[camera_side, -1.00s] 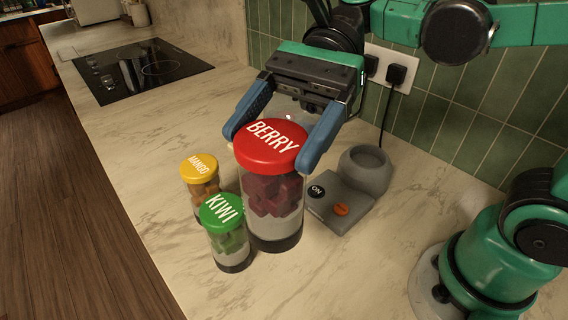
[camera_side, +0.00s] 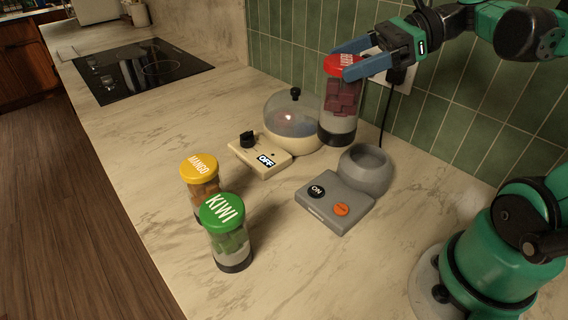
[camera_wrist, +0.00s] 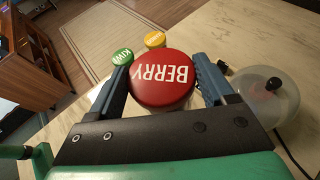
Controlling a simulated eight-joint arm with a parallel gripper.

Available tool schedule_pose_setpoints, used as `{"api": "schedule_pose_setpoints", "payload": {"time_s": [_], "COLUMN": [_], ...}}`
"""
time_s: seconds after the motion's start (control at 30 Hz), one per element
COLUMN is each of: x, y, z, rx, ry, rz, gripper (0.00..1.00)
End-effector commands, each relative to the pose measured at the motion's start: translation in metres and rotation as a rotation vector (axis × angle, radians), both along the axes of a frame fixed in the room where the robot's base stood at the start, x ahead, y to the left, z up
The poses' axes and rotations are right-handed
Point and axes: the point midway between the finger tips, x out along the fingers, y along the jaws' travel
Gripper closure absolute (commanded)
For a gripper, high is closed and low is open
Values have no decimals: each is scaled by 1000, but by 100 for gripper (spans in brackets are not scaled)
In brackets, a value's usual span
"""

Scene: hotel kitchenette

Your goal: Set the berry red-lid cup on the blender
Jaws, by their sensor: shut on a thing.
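The berry cup (camera_side: 340,102) is clear with a red lid and dark red chunks inside. My gripper (camera_side: 351,66) is shut on its lid and holds it upright, apparently raised, behind the blender in the side view. In the wrist view the red lid (camera_wrist: 162,80) sits between the two blue fingers. The blender (camera_side: 335,203) is a grey base with an ON button, an orange button and a round, empty-looking cup holder (camera_side: 366,169). The blender is out of sight in the wrist view.
A cream cooker (camera_side: 292,135) with a clear dome lid and an OFF display stands just left of the berry cup. The yellow-lid mango cup (camera_side: 200,178) and green-lid kiwi cup (camera_side: 226,235) stand at the front left. A black cord and outlet are at the tiled wall.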

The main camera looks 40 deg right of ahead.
Motion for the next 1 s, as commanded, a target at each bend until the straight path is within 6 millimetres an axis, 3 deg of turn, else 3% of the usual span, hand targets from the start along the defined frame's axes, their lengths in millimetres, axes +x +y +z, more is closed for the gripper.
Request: {"api": "schedule_pose_setpoints", "payload": {"time_s": [0.1, 0.3, 0.53, 1.0], "x": [-7, -20, -23, -23], "y": [-39, -75, -84, -83], "z": [-11, -21, -31, -76], "rx": [1, 2, 2, 2], "ry": [-2, -1, -2, -2], "rz": [-182, -357, -402, -399], "gripper": [100, 100, 100, 100]}}
